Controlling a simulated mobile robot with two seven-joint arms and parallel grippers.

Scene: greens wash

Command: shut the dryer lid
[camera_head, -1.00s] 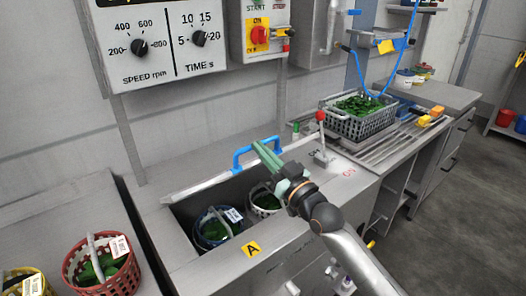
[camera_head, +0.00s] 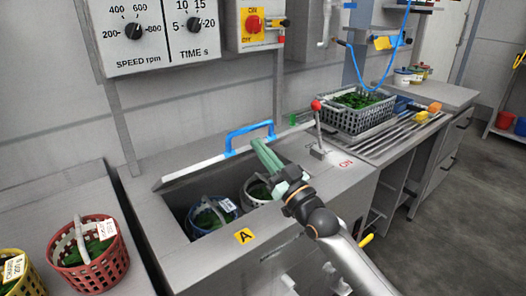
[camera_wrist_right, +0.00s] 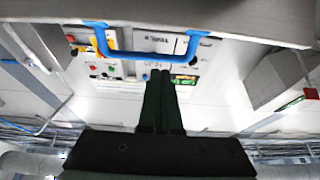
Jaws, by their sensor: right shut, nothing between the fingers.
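The dryer lid (camera_head: 195,170) stands open at the back of the dryer tub, seen nearly edge-on as a pale strip. Its blue handle (camera_head: 250,131) sticks up from it. In the right wrist view the lid (camera_wrist_right: 200,12) is a grey panel along the top, with the handle (camera_wrist_right: 150,54) below its edge. My right gripper (camera_head: 264,153) is shut and empty, its green fingers over the tub opening, in front of the handle. I see no clear contact with the lid. My left gripper is not in view.
Two baskets of greens, one with a blue rim (camera_head: 211,214) and one pale (camera_head: 255,192), sit in the tub. A red-knobbed lever (camera_head: 317,128) stands right of the opening. A red basket (camera_head: 90,268) is at left; a grey crate (camera_head: 358,118) stands on the rack.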

